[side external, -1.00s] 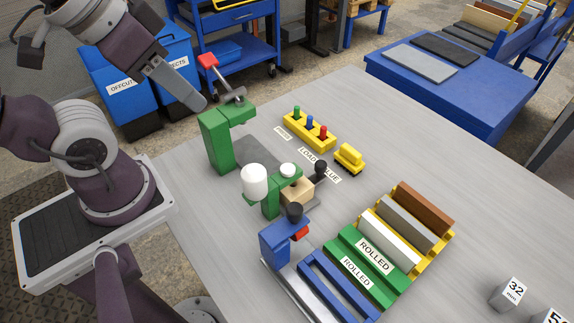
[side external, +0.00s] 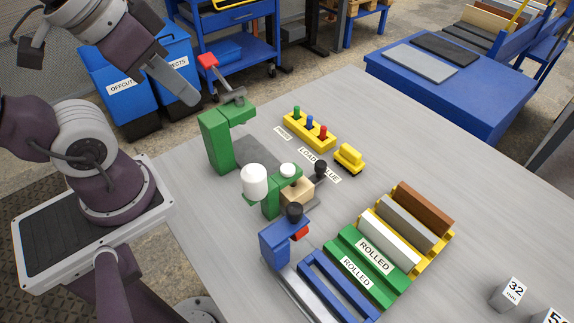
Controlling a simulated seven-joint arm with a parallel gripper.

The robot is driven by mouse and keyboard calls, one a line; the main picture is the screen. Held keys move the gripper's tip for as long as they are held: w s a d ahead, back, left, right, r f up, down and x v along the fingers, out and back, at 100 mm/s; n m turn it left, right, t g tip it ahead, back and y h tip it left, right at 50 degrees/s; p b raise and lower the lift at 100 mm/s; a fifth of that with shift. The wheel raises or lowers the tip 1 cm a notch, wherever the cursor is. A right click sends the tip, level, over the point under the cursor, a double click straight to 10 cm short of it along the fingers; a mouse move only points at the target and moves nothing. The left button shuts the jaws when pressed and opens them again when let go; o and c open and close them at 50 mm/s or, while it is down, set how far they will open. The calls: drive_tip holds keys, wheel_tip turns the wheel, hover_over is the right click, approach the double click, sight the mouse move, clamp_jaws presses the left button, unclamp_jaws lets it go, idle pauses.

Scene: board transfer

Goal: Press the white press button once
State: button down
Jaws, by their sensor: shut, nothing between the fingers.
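A small white round cap (side external: 288,170), which looks like the white press button, sits on top of the green glue stand (side external: 271,200) in the middle of the bench. A larger white bottle-like cylinder (side external: 253,178) stands on the same stand, just left of the cap. My gripper (side external: 190,99) is shut and empty. It hangs in the air up and to the left of the cap, left of the green press with the red-handled lever, well apart from the cap.
The green lever press (side external: 216,143) stands between my gripper and the glue stand. A yellow block with coloured pegs (side external: 310,130) and a small yellow object (side external: 349,158) lie behind. The bench's right side is mostly clear.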

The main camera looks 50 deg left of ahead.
idle(0.8)
drive_tip(key=m+g+y, duration=0.7)
drive_tip(key=y, duration=0.2)
hover_over(291, 171)
wheel_tip(291, 171, down, 10)
drive_tip(key=shift+w, duration=0.15)
drive_tip(key=shift+f+g, duration=0.15)
drive_tip(key=shift+g, duration=0.15)
drive_tip(key=shift+f, duration=4.35)
drive_tip(key=shift+f, duration=0.1)
drive_tip(key=shift+f, duration=0.3)
